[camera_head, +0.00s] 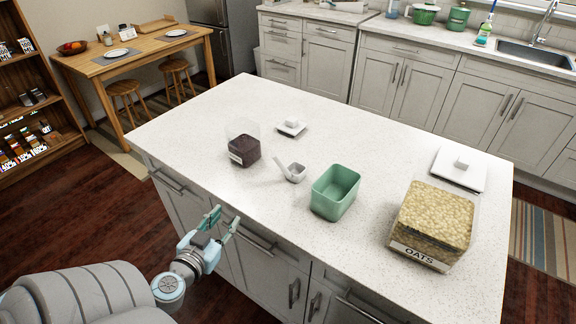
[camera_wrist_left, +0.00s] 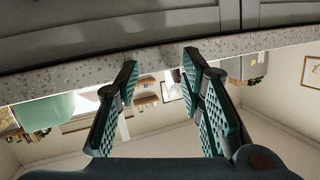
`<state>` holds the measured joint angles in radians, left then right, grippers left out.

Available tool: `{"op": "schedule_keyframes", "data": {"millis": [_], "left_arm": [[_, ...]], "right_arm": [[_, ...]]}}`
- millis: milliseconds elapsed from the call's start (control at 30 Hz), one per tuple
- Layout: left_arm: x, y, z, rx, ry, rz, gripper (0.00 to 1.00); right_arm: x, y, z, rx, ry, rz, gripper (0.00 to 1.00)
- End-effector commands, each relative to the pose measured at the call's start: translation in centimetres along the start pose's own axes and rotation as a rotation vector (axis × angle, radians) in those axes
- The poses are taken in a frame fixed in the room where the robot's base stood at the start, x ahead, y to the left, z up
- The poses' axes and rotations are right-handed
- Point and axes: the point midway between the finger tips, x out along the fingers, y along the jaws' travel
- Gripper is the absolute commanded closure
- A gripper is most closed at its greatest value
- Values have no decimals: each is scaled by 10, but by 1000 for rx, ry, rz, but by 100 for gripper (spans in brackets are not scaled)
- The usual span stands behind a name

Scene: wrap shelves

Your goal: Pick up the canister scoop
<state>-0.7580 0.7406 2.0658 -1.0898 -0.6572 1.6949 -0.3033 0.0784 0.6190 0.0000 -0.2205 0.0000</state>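A small grey-white scoop (camera_head: 296,173) lies on the white island counter (camera_head: 350,133), its handle pointing to the upper left. It sits between a clear canister of dark contents (camera_head: 245,151) and an open green bin (camera_head: 334,192). My left gripper (camera_head: 225,217) is open and empty, in front of the island's near edge, to the lower left of the scoop and apart from it. In the left wrist view its fingers (camera_wrist_left: 160,65) are spread with nothing between them. The scoop cannot be made out in that view. My right gripper is not in view.
A large oats canister (camera_head: 433,225) stands at the counter's right, with a white lid (camera_head: 459,168) behind it. A smaller white lid (camera_head: 291,127) lies behind the scoop. The island's front drawers and handles (camera_head: 257,243) are close to my left gripper.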

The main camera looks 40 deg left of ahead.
Motion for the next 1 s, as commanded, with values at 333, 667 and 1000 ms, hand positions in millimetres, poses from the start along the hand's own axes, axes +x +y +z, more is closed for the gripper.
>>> {"op": "schedule_keyframes", "data": {"millis": [333,667,1000], "left_arm": [[-3,54,-126,-223,255,184,64],[57,63,-147,-222,248,184,64],[99,73,-163,-219,245,186,64]], "right_arm": [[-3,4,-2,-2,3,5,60],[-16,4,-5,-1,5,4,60],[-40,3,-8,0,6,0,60]]}}
